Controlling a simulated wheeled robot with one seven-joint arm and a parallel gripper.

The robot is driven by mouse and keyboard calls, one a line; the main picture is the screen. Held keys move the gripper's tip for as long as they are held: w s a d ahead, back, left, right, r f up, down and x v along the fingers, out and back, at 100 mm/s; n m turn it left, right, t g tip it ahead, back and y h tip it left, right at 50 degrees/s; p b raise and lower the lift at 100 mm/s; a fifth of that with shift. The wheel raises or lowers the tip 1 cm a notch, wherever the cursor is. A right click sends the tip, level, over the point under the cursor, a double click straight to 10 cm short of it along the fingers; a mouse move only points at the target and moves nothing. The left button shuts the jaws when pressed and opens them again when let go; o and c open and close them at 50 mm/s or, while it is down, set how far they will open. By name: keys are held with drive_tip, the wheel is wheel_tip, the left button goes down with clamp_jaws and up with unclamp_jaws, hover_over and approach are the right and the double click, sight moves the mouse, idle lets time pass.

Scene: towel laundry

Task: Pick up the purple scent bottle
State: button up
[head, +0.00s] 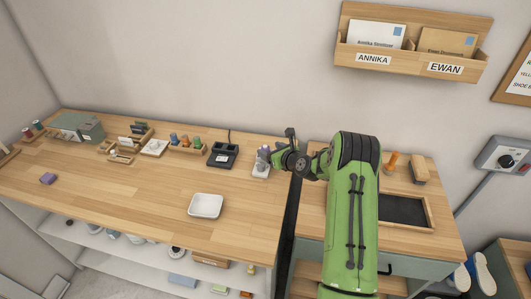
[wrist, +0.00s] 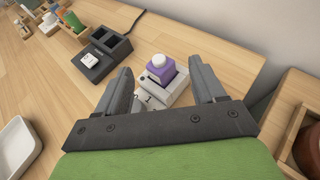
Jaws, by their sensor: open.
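In the wrist view the purple scent bottle (wrist: 161,76), a squat purple body with a round whitish cap, stands upright on a small white and grey stand (wrist: 174,98). My gripper (wrist: 160,67) is open, with one dark grey finger to the left of the bottle and the other to its right. Clear gaps show between the fingers and the bottle. In the head view my gripper (head: 268,157) is at the right end of the long table, over the pale stand (head: 260,173). I cannot make out the purple bottle there; the gripper seems to cover it.
A black two-slot device (head: 222,154) stands left of the stand. A white dish (head: 205,206) lies nearer the front edge. A small purple block (head: 47,179) lies far left. A wooden-rimmed tray (head: 428,212) is on the right-hand table.

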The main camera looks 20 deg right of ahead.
sight(266, 148)
drive_tip(key=x, duration=0.3)
drive_tip(key=shift+w+a, duration=0.1)
drive_tip(key=shift+c, duration=0.3)
drive_tip(key=c, duration=1)
drive_tip(key=shift+r, duration=0.1)
wheel_tip(266, 148, up, 28)
drive_tip(key=p, duration=0.2)
drive_tip(key=shift+p, duration=0.3)
